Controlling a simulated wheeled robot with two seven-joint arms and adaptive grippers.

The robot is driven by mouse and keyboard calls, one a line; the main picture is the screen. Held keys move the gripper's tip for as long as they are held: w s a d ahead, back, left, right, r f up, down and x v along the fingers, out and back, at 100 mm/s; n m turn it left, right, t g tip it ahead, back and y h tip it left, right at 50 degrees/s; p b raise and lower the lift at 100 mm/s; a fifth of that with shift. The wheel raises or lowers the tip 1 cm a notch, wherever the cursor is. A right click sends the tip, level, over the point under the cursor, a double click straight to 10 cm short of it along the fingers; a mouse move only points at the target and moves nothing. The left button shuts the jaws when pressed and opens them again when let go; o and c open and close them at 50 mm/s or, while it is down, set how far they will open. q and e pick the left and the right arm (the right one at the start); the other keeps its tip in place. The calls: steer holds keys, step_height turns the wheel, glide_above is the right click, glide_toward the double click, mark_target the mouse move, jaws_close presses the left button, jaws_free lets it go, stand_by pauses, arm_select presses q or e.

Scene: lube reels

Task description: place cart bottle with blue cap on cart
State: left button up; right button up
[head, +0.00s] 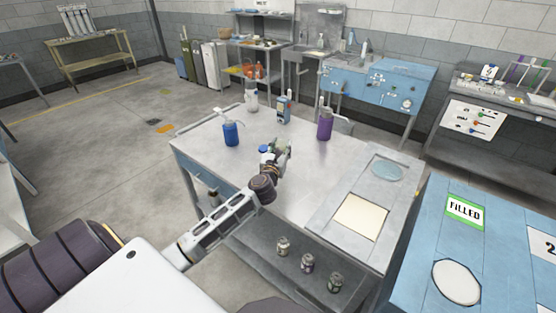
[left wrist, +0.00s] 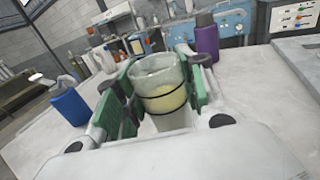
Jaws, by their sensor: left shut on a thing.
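My left gripper (head: 274,156) reaches over the steel-topped cart (head: 215,165). In the left wrist view its green-padded fingers (left wrist: 160,95) are shut on a clear bottle (left wrist: 165,92) with pale yellow contents and dark bands. The bottle is held between the pads above the steel top; whether it touches the top cannot be told. A small blue cap (head: 263,149) shows just left of the gripper in the head view; it seems to belong to the held bottle. My right gripper is not in view.
On the steel top stand a blue pump bottle (head: 231,133), a white bottle (head: 251,101), a blue-and-white bottle (head: 284,108) and a purple bottle (head: 324,125). A recessed panel (head: 340,238) is at the right. Jars (head: 307,263) stand on the lower shelf. A blue bench (head: 420,225) marked FILLED is at right.

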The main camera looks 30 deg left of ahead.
arm_select(q)
step_height(320, 180, down, 4)
steer(key=shift+r+b, duration=0.2)
steer(key=shift+b, duration=0.2)
steer(key=shift+f, duration=0.2)
steer(key=shift+f+b, duration=0.55)
steer(key=shift+f, duration=1.45)
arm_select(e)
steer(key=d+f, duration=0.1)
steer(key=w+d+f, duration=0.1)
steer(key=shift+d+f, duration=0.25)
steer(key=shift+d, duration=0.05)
arm_select(q)
steer(key=o, duration=1.1)
